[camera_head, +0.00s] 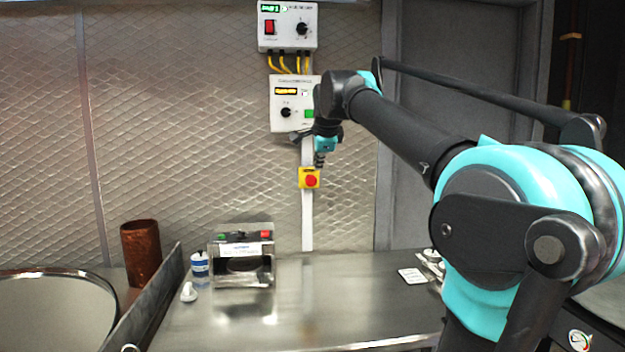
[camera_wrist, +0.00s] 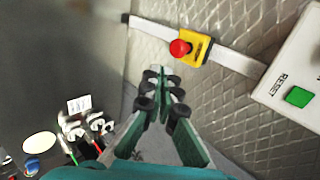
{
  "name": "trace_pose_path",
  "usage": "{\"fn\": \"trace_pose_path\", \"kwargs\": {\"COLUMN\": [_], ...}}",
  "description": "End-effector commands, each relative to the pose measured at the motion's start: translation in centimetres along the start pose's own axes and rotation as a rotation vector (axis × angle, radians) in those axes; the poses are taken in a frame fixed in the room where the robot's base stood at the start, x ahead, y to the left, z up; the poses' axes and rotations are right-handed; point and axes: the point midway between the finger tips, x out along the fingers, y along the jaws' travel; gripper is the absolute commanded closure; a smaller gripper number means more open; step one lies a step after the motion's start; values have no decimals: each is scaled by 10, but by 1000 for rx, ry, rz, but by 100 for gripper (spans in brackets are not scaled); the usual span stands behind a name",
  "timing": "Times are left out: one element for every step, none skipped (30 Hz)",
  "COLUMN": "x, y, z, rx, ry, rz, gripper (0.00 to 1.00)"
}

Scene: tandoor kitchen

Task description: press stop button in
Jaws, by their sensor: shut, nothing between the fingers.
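The stop button (camera_head: 311,181) is a red round knob on a yellow box, mounted on the quilted metal wall on a vertical white strip. In the wrist view the red knob (camera_wrist: 180,48) sits on its yellow box (camera_wrist: 195,46), just beyond my fingertips. My gripper (camera_head: 320,163) is shut and empty. In the head view its tips appear just above and slightly right of the yellow box. In the wrist view the shut fingertips (camera_wrist: 163,72) point toward the knob, with a visible gap between. I cannot tell the exact depth of that gap.
Above the button are two white control boxes, the lower (camera_head: 285,112) with a green button (camera_wrist: 298,96) marked RESET in the wrist view. Below is a steel counter (camera_head: 330,290) with a metal device (camera_head: 242,262), a bottle (camera_head: 200,268) and a copper cylinder (camera_head: 141,252).

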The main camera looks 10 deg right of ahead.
Motion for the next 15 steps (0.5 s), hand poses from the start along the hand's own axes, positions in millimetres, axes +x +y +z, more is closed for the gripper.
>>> {"fn": "trace_pose_path", "kwargs": {"x": [0,0,0,0,1,2,3,5,8,12,15,21,26,32,40], "y": [0,0,0,0,1,1,1,1,0,0,0,1,1,1,0], "z": [0,0,0,0,0,0,0,0,0,0,0,0,0,0,-1], "rx": [-1,-1,-1,-1,-1,-1,-1,-1,-1,-1,-1,-1,-1,-1,-1], "ry": [0,0,0,0,0,0,0,0,1,1,1,1,1,1,1], "rz": [0,0,1,1,1,1,1,1,1,1,1,1,1,1,1], "gripper": [100,100,100,100,100,100,100,100,100,100,100,100,100,100,100]}}
